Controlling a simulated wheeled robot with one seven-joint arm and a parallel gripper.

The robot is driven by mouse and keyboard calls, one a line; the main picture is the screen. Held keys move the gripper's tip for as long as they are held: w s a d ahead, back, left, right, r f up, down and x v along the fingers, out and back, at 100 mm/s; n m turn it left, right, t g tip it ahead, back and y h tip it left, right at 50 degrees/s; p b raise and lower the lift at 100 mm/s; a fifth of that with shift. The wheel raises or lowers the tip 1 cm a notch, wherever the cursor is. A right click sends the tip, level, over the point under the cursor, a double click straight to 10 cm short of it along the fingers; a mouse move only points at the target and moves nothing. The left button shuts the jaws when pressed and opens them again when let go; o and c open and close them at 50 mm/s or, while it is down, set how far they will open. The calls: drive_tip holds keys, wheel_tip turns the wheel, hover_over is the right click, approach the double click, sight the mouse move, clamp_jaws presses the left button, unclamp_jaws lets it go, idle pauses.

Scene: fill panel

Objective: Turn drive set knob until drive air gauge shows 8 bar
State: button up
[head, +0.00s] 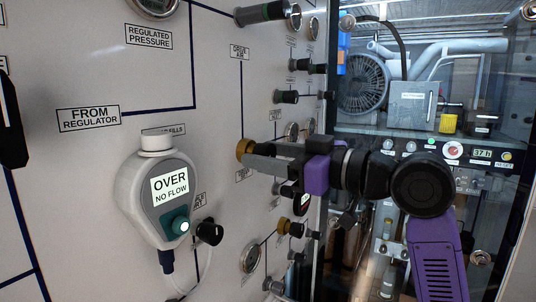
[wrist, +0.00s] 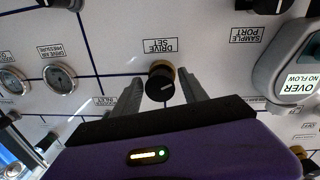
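The drive set knob (wrist: 161,82) is black with a pale pointer line and a brass-coloured collar, below its upside-down DRIVE SET label in the wrist view. Its brass part (head: 244,149) shows at my fingertips in the head view. My gripper (wrist: 160,80) is open, with one finger on each side of the knob and a small gap visible beside it. The drive air gauge (wrist: 60,79) is a round dial left of the knob in the wrist view, by a DRIVE AIR PRESSURE label. Its reading is too small to make out.
A grey-white flow detector (head: 140,195) reading OVER NO FLOW hangs on the panel near my gripper. Another gauge (wrist: 12,82) sits beside the drive air gauge. Several other knobs stick out of the panel around the arm. A glazed machinery bay (head: 440,75) is at the right.

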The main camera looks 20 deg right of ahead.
clamp_jaws()
drive_tip(key=shift+f+n+b, duration=0.2)
drive_tip(key=shift+n+b, duration=0.3)
drive_tip(key=shift+b, duration=0.4)
drive_tip(key=shift+f+n+b, duration=0.1)
drive_tip(key=shift+n+b, duration=0.7)
drive_tip(key=shift+b, duration=0.4)
drive_tip(key=shift+n+b, duration=0.9)
drive_tip(key=shift+b, duration=0.05)
drive_tip(key=shift+r+n+b, duration=0.3)
drive_tip(key=shift+n, duration=0.3)
drive_tip(key=shift+o, duration=1.4)
unclamp_jaws()
